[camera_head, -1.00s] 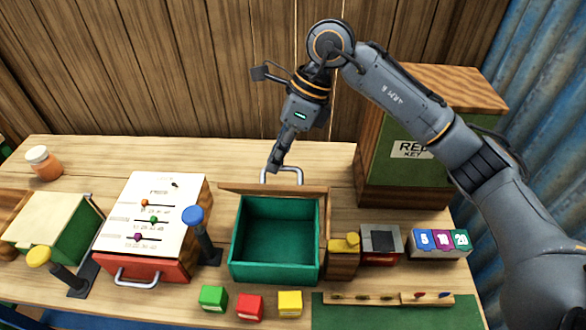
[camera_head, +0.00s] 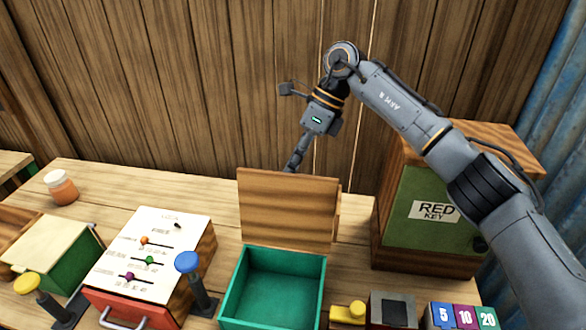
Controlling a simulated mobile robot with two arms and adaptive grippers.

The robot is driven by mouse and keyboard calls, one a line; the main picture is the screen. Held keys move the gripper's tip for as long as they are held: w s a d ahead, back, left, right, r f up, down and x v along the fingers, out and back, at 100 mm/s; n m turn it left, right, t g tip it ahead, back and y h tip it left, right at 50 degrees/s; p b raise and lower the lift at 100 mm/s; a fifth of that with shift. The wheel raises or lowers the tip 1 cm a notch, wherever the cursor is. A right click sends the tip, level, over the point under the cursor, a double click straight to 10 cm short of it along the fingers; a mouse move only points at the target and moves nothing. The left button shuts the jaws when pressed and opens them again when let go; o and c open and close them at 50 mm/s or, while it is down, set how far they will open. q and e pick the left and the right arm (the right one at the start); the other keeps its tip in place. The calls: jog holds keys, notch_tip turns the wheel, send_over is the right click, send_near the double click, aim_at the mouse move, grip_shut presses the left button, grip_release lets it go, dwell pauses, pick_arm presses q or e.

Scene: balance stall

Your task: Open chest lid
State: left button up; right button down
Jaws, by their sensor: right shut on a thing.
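The chest is a green-lined open box (camera_head: 231,300) at the bottom middle. Its wooden lid (camera_head: 288,210) stands up at the box's far edge, its broad inner face towards me, and the green inside of the box is empty. My right gripper (camera_head: 292,165) is behind the lid's top edge. Its fingertips are partly hidden by the lid. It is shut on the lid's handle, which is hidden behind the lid. My left gripper is not in view.
A green cabinet marked RED KEY (camera_head: 420,225) stands right of the lid. A white slider panel (camera_head: 150,250) and a blue-topped lever (camera_head: 190,265) stand left of the chest. Number blocks (camera_head: 464,317) are at the lower right. An orange jar (camera_head: 61,188) is far left.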

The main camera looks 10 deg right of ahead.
jog(key=shift+d+f, duration=0.2)
jog(key=shift+f, duration=0.45)
jog(key=c, duration=1.5)
grip_release()
jog(key=shift+w, duration=0.1)
jog(key=shift+o, duration=0.5)
jog(key=shift+w+f, duration=0.15)
jog(key=shift+w, duration=0.2)
jog(key=shift+s+a+r, duration=0.1)
jog(key=shift+r, duration=0.25)
jog(key=v, duration=1.2)
jog(key=shift+f, duration=0.15)
